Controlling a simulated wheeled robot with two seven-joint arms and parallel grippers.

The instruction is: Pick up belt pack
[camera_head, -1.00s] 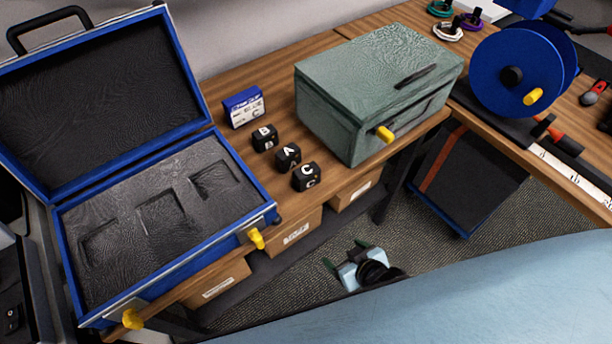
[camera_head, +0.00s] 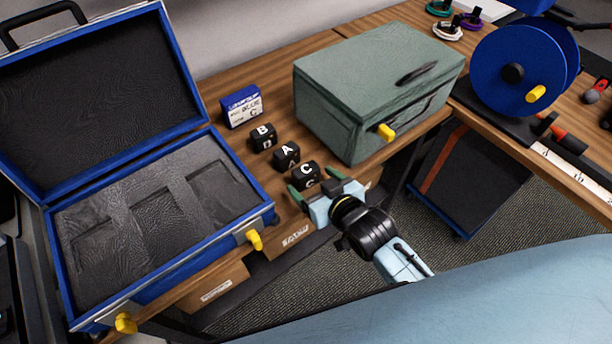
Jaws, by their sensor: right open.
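Three small black belt packs stand in a slanting row on the wooden bench. Pack B (camera_head: 263,137) is farthest back, pack A (camera_head: 286,155) is in the middle, and pack C (camera_head: 306,174) is nearest. My right gripper (camera_head: 313,186) is open, its two green fingertips at the near side of pack C. One fingertip is just left of the pack's lower edge and the other is to its right. I cannot tell whether they touch it. My left gripper is not in view.
An open blue case (camera_head: 57,240) with empty foam recesses stands at the left. A blue and white box (camera_head: 241,106) is behind the packs. A green metal box (camera_head: 372,75) stands close on the right. A blue reel (camera_head: 515,68) is farther right.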

